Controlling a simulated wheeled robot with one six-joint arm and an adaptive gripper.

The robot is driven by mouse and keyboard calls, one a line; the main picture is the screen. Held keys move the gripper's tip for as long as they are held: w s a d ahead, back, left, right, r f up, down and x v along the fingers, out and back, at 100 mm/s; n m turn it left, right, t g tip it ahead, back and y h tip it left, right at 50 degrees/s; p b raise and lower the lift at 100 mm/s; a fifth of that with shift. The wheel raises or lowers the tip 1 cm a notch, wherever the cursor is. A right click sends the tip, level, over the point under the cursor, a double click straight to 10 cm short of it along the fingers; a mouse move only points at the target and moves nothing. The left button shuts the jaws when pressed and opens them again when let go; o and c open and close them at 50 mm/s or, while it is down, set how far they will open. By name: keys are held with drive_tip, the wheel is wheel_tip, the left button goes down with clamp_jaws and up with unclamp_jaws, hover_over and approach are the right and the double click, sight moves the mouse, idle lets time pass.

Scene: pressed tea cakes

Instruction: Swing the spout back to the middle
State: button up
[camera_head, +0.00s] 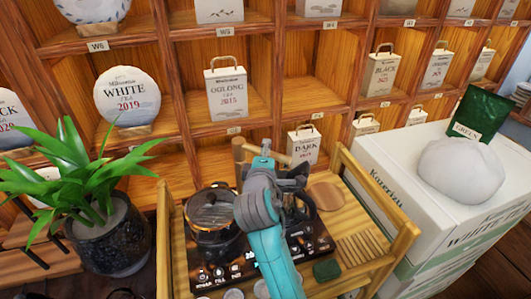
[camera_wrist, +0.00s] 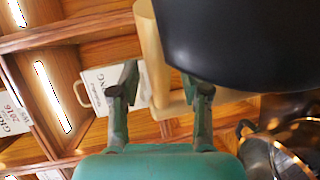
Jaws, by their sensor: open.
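A pale wooden spout (camera_head: 239,150) stands behind the tea tray, near the kettle, with a crosspiece running right behind my gripper. In the wrist view the spout (camera_wrist: 153,55) shows as a pale bar, with a short piece (camera_wrist: 172,110) between the fingertips in the picture. My gripper (camera_head: 265,158) is raised over the back of the tray and hides part of the spout. In the wrist view my gripper (camera_wrist: 160,92) is open, its two fingers apart on either side of the bar. Whether either finger touches it I cannot tell.
A plant (camera_head: 85,190) stands left, a white box (camera_head: 400,170) right. The tea shelf (camera_head: 240,130) is close behind. A large dark rounded shape (camera_wrist: 240,40) fills the wrist view's upper right.

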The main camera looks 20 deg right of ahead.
drive_tip(key=shift+w+d, duration=0.1)
drive_tip(key=shift+w, duration=0.15)
clamp_jaws()
drive_tip(key=s+a+m+g+h, duration=0.2)
drive_tip(key=a+m+g+h, duration=0.4)
drive_tip(key=m+g+h, duration=0.2)
drive_tip(key=shift+s+m+g+h, duration=0.3)
drive_tip(key=shift+m+h, duration=0.1)
idle(0.4)
drive_tip(key=shift+f, duration=0.1)
